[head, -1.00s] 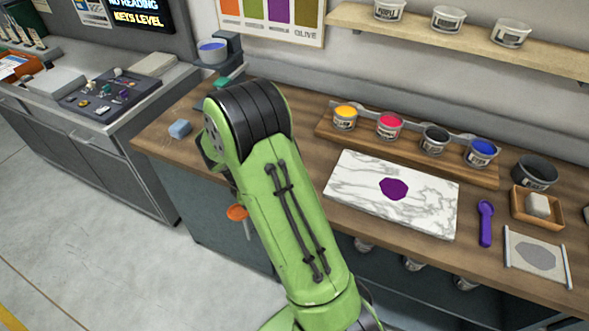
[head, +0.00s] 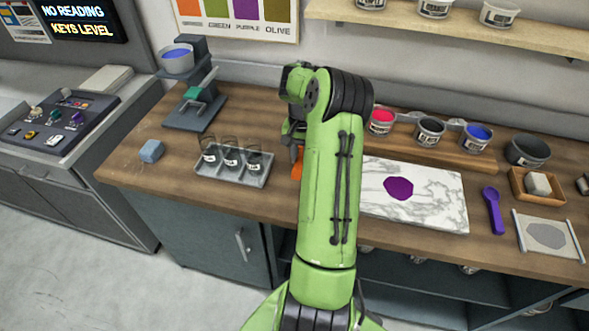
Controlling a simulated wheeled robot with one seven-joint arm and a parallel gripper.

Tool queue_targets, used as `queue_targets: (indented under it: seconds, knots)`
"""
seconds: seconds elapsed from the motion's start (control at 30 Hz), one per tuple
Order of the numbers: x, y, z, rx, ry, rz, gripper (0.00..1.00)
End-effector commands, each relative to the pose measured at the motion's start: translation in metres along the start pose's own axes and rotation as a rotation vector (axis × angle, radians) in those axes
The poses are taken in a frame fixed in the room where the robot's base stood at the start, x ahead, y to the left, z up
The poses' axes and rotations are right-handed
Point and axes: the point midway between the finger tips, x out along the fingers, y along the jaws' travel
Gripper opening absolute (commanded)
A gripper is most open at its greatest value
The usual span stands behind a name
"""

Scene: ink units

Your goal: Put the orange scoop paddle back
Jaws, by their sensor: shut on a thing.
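My gripper (head: 296,148) is mostly hidden behind my green arm. It is shut on the orange scoop paddle (head: 297,167), of which only a small orange part shows below the fingers. The paddle is at the wooden counter (head: 281,205), between the grey jar tray and the marble slab. I cannot tell whether it touches the counter. A wooden rack (head: 480,162) with paint tubs stands behind the slab, and my arm covers its left end.
The marble slab (head: 440,215) bears a purple ink patch. A purple scoop (head: 493,210) lies right of it.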

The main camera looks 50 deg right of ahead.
Motion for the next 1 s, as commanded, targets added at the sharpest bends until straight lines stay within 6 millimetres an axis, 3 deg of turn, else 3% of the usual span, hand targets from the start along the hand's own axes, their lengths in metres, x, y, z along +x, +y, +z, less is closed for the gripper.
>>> queue_targets:
  seconds: [0.03,0.37,0.67,0.7,0.83,1.0]
  knots:
    - [0.013,0.000,0.000,-0.001,-0.005,0.000,0.00]
    - [0.063,-0.001,-0.004,-0.005,-0.002,0.000,0.00]
    - [0.067,-0.001,-0.005,-0.006,0.002,0.001,0.00]
    - [0.067,-0.001,-0.005,-0.006,0.002,0.001,0.30]
    - [0.066,-0.001,-0.005,-0.006,0.002,0.001,0.50]
    - [0.066,-0.001,-0.005,-0.006,0.002,0.001,0.51]
